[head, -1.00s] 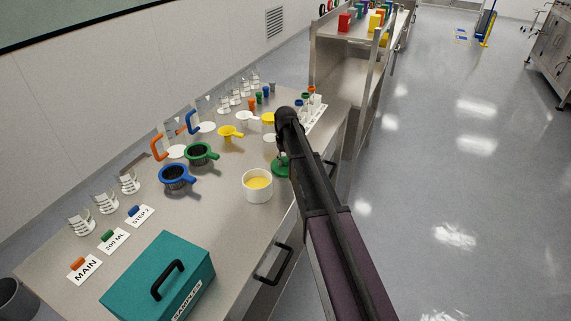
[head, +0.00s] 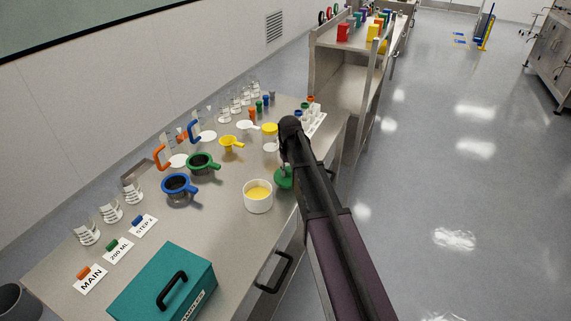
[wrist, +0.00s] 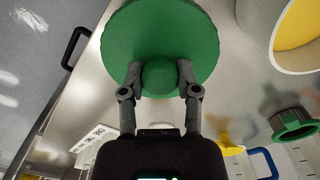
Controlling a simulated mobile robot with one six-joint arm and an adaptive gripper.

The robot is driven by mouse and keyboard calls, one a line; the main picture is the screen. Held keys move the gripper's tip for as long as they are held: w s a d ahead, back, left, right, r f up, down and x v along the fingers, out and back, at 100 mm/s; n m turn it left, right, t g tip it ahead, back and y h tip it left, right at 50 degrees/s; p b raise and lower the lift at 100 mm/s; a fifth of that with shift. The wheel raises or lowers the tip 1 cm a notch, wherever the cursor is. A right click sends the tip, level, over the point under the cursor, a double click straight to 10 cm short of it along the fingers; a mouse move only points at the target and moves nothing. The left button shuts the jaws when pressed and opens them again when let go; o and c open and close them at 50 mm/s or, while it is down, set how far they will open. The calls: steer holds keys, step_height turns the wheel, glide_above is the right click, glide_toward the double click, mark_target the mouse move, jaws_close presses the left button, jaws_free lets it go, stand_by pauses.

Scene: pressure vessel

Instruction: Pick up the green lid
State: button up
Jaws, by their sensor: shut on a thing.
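The green lid (wrist: 160,35) is a round disc with a knob in its middle. In the wrist view my gripper (wrist: 159,78) is shut on the knob, one finger on each side. In the head view the lid (head: 284,178) shows beneath my arm's end near the bench's front edge, partly hidden by the arm. I cannot tell whether it touches the bench top or hangs just above it.
A white pot with yellow contents (head: 258,197) stands close beside the lid. A yellow-lidded jar (head: 270,136), a green strainer (head: 203,163) and a blue strainer (head: 178,187) stand behind. A teal box (head: 163,285) is at the front left.

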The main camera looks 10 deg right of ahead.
steer(key=s+d+r, duration=0.1)
steer(key=s, duration=1)
steer(key=shift+d+p, duration=0.15)
steer(key=shift+p, duration=0.3)
steer(key=shift+s, duration=0.1)
